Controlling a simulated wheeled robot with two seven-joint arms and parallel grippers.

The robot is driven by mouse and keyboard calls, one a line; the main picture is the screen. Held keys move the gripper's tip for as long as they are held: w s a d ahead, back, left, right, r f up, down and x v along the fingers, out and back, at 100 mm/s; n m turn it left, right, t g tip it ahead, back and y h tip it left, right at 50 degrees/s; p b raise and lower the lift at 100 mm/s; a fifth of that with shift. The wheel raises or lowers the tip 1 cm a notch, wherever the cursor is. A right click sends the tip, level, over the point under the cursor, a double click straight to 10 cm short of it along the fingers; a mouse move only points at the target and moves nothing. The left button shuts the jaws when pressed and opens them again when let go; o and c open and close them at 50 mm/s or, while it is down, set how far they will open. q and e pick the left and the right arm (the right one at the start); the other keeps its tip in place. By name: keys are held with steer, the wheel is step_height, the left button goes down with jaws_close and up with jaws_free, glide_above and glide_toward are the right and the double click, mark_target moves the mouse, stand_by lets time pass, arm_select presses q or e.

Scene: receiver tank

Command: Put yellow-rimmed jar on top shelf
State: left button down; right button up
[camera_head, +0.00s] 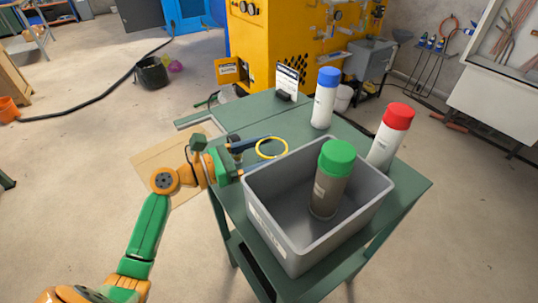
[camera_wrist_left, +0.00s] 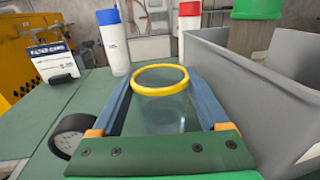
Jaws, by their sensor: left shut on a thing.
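The yellow-rimmed jar (camera_head: 271,148) is clear glass with a yellow ring at its mouth. It is at the left side of the green cart top (camera_head: 255,117), just behind the grey bin. My left gripper (camera_head: 268,152) reaches in from the left, its two blue fingers on either side of the jar and shut on it. In the left wrist view the jar (camera_wrist_left: 160,112) stands upright between the fingers. I cannot tell whether its base touches the cart top. The cart has a lower shelf (camera_head: 246,262), mostly hidden. My right gripper is not in view.
A grey bin (camera_head: 272,232) holding a green-capped bottle (camera_head: 331,180) is close beside my left gripper. A blue-capped bottle (camera_head: 325,98), a red-capped bottle (camera_head: 390,137) and a sign (camera_head: 287,80) stand on the cart. A dark round object (camera_wrist_left: 70,136) is left of the fingers.

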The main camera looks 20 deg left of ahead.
arm_select(q)
steer(key=shift+r, duration=0.1)
steer(key=shift+c, duration=1.5)
jaws_free()
steer(key=o, duration=0.3)
